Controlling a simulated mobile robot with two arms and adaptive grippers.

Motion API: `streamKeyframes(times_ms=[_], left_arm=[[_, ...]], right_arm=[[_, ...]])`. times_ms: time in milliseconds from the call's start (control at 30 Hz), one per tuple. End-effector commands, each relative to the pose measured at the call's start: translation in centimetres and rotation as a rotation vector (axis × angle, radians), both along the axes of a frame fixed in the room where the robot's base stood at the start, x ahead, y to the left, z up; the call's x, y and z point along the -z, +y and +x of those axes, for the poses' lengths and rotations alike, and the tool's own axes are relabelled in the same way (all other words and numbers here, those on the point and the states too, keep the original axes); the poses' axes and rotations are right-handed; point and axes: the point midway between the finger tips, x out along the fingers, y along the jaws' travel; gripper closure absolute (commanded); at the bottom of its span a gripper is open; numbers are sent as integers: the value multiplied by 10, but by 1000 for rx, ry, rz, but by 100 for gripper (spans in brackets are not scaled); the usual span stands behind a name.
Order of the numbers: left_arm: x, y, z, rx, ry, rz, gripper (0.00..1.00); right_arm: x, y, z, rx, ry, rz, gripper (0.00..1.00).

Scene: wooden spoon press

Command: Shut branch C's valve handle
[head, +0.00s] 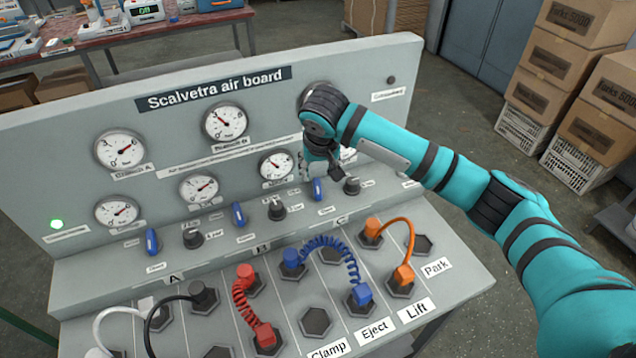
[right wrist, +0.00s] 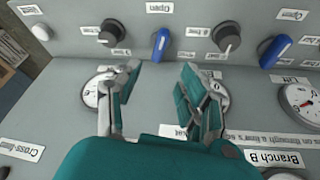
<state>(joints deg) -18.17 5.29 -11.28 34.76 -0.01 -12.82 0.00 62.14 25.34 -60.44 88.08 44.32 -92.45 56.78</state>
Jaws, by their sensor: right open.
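Branch C's blue valve handle (head: 318,189) is the rightmost of the three blue handles on the sloping grey panel, and it points along the slope. In the right wrist view the handle (right wrist: 160,44) shows beyond and between the fingertips, its long side upright in the picture. My right gripper (head: 323,170) comes down over branch C's gauges in the head view. In the right wrist view the gripper (right wrist: 160,67) is open, with one finger on each side of the handle's line and no visible contact. My left gripper is not in view.
Dark knobs (head: 352,186) and (head: 277,210) flank the handle; branch B's blue handle (head: 239,214) is farther left. Several gauges (head: 276,165) line the upright face. Coloured hoses (head: 325,242) arch over the lower deck.

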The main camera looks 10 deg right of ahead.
Motion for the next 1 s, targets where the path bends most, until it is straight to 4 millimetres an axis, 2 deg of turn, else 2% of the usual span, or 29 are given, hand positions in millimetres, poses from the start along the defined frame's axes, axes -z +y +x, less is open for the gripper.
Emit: streamKeyframes(times_ms=[300, 500, 700, 967, 1000], left_arm=[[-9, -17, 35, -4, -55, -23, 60], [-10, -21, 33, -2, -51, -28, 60], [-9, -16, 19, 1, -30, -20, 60], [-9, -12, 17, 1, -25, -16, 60], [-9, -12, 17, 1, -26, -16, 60]], right_arm=[[65, -3, 26, 1, 3, -2, 58], [94, -4, 39, -1, 0, 0, 58], [106, -5, 44, -1, -1, -1, 58], [108, -5, 44, -1, -1, 0, 58], [108, -5, 44, -1, -1, 0, 60]])
